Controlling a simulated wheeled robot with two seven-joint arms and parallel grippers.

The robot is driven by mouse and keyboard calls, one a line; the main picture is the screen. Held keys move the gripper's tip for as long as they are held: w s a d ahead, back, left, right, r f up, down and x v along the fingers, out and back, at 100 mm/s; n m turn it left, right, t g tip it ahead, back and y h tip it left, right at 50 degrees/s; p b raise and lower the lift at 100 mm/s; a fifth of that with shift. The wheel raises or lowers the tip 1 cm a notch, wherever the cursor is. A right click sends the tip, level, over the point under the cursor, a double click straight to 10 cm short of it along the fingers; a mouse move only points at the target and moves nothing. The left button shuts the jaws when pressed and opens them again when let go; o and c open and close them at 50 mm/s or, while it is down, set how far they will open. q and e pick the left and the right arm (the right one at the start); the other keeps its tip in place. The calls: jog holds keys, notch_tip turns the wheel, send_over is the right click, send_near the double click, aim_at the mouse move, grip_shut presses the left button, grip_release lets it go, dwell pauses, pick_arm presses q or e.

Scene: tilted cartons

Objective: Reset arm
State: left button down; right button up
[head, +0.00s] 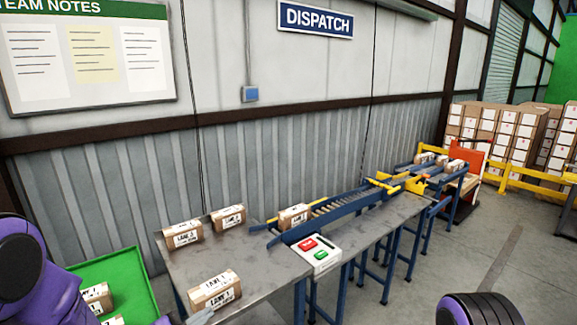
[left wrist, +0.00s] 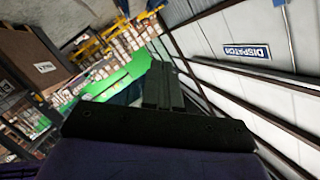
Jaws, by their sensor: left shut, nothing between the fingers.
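Two more cartons, one on the left (head: 182,234) and one behind (head: 228,217), lie near the table's back edge. My right gripper is out of view; only a purple part of my right arm shows.
A green surface (head: 128,272) with cartons (head: 97,297) is left of the table. A blue conveyor (head: 335,214) holds a carton (head: 293,216) at its near end, beside a control box (head: 314,250) with red and green buttons. Open floor lies to the right.

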pick_arm(q)
jog(key=s+a+f+n+g+y, duration=0.2)
jog(key=s+a+f+n+y, duration=0.15)
jog(key=s+f+n, duration=0.4)
jog(key=s+a+f+n+g+y, duration=0.2)
jog(key=s+f+n+y, duration=0.25)
jog(key=f, duration=0.65)
jog(key=s+a+f+n+g+y, duration=0.1)
jog(key=s+a+f+n+g, duration=0.15)
jog(key=s, duration=0.35)
jog(key=s+a+f+n+g+y, duration=0.1)
jog(key=s+f+n+g, duration=0.1)
jog(key=s+n, duration=0.35)
jog(key=s+a+f+n+g+y, duration=0.1)
jog(key=s+f+g, duration=0.15)
jog(key=s, duration=0.55)
notch_tip(320, 180, down, 26)
jog(key=b, duration=2.5)
jog(key=shift+a+r+n+t, duration=0.2)
jog(key=shift+a+n+t, duration=0.15)
jog(key=shift+n+t, duration=0.05)
